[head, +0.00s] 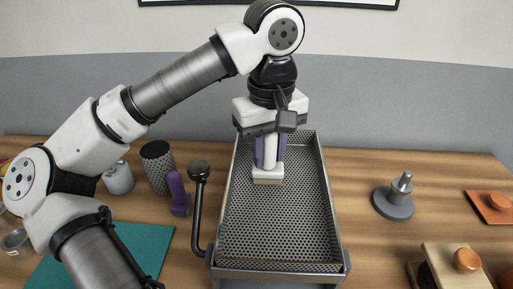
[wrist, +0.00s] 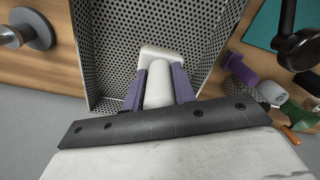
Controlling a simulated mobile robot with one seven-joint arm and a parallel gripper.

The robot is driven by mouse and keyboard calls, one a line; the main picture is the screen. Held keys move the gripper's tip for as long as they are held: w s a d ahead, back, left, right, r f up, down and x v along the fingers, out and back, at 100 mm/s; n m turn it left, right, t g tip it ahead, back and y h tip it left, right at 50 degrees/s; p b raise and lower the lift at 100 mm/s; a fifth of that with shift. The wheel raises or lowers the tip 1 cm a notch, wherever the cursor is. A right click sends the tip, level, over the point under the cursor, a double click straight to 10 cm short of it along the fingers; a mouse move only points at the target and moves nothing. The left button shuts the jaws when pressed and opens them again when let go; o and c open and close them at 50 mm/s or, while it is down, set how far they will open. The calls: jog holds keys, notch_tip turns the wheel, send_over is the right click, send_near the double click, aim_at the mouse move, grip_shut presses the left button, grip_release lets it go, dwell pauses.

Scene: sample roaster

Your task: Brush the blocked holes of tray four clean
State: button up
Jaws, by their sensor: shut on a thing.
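A metal tray with a perforated floor (head: 270,225) and raised walls sits on the wooden bench in the middle of the head view; it also fills much of the wrist view (wrist: 205,35). My gripper (head: 268,150) is over the tray's far part, its purple fingers (wrist: 133,92) shut on the white handle of a brush (wrist: 158,85). The brush (head: 267,173) points down, its pale bristle end at the tray floor; I cannot tell whether it touches. Blocked holes cannot be made out, and no tray number is readable.
A black lever with a round knob (head: 199,170) stands close along the tray's left side. Left of it are a purple object (head: 179,195), a dark mesh cylinder (head: 158,167) and a teal mat (head: 135,250). A grey disc with a post (head: 394,200) stands right; wooden bench between is clear.

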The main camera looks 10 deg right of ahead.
jog(key=shift+s+d, duration=0.2)
jog(key=shift+d, duration=0.85)
jog(key=shift+s+d, duration=0.2)
jog(key=shift+d, duration=0.8)
notch_tip(320, 180, up, 6)
jog(key=p, duration=0.4)
jog(key=shift+p, duration=0.3)
notch_tip(320, 180, up, 3)
jog(key=shift+r+p, duration=0.1)
jog(key=shift+p, duration=1.05)
jog(key=shift+w, duration=0.15)
